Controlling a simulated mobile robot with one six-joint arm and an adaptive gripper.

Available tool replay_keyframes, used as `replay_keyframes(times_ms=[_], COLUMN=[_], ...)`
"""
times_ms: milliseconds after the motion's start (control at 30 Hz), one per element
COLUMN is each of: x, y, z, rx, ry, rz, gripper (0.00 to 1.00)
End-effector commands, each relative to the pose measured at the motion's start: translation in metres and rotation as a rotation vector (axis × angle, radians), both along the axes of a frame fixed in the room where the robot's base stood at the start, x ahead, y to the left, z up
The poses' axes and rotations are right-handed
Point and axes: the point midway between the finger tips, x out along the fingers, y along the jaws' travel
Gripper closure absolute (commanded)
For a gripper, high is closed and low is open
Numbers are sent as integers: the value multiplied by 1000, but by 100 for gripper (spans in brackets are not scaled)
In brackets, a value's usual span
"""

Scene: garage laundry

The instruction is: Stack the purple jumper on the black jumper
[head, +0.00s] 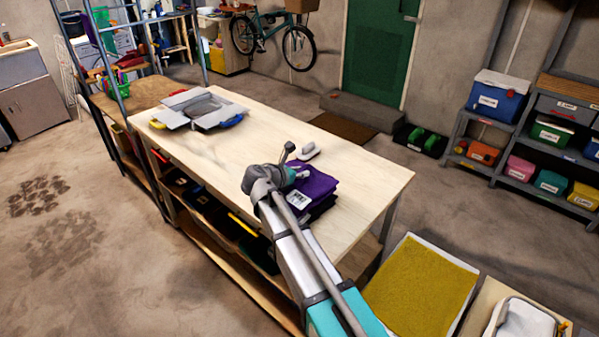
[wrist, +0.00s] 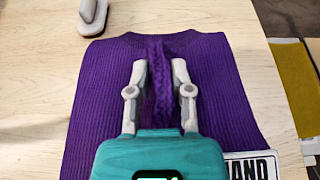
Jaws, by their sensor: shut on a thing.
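The purple jumper (head: 318,183) lies folded near the right end of the wooden workbench. In the wrist view the purple jumper (wrist: 95,105) is ribbed knit and fills most of the picture. My gripper (wrist: 160,72) is over its middle, with both fingers closed on a raised fold of the knit near the collar. A white label with dark letters (wrist: 250,166) shows at its lower right. In the head view a darker layer (head: 319,209) shows below the purple one; I cannot tell whether it is the black jumper or shaded purple cloth. My arm hides part of the pile.
The workbench (head: 250,140) is bare in its middle. A brush-like object (head: 308,151) lies just behind the jumper, and it also shows in the wrist view (wrist: 92,16). A grey contraption (head: 199,108) sits at the bench's far left. A yellow mat (head: 422,290) is at the right.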

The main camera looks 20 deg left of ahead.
Motion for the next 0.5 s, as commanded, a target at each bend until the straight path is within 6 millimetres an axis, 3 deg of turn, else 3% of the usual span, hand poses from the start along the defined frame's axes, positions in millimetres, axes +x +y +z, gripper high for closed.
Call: replay_keyframes(times_ms=[167,200,333,500], x=[0,0,0,0], y=[0,0,0,0], z=[-1,-1,-1,-1], rx=[0,0,0,0], ry=[-1,0,0,0], rz=[0,0,0,0], gripper=[100,65,40,38])
